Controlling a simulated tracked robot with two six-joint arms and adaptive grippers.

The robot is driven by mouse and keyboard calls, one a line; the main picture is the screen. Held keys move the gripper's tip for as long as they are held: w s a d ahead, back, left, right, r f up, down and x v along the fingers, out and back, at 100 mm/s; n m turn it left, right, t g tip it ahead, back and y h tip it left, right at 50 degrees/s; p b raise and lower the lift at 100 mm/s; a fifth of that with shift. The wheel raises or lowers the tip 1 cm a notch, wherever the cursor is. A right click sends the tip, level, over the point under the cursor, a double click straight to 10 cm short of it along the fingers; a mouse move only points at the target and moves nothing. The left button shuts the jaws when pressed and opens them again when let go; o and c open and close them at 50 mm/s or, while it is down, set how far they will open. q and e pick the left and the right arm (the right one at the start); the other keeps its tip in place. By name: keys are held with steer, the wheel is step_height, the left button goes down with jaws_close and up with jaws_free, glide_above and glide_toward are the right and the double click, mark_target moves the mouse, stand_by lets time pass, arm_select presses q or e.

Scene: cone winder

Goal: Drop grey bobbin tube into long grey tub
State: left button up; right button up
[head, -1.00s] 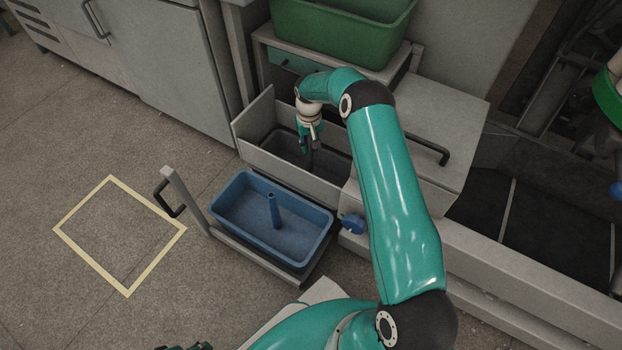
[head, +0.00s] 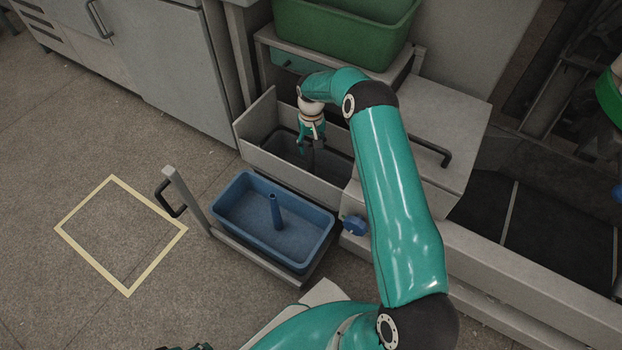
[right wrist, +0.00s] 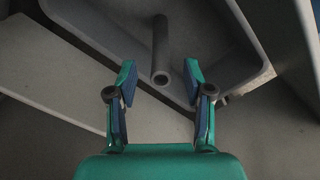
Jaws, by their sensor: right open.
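The long grey tub (head: 338,168) sits inside the pale open-topped box below the green bin in the head view. My right gripper (head: 311,148) is over the tub, pointing down, with its fingers apart. The right wrist view shows the open fingers (right wrist: 160,80) on either side of the grey bobbin tube's near end. The grey bobbin tube (right wrist: 160,48) is hollow and lies over the tub's interior, apart from both fingers. I cannot tell whether it touches the tub floor. Only a sliver of what seems my left gripper (head: 188,347) shows at the bottom edge.
A green bin (head: 345,38) stands behind. A yellow floor outline (head: 88,203) at left is empty. A blue knob (head: 354,225) juts out near my right arm.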

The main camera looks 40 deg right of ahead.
step_height(320, 180, up, 11)
stand_by(0.3)
steer(key=shift+w+a+f, duration=0.1)
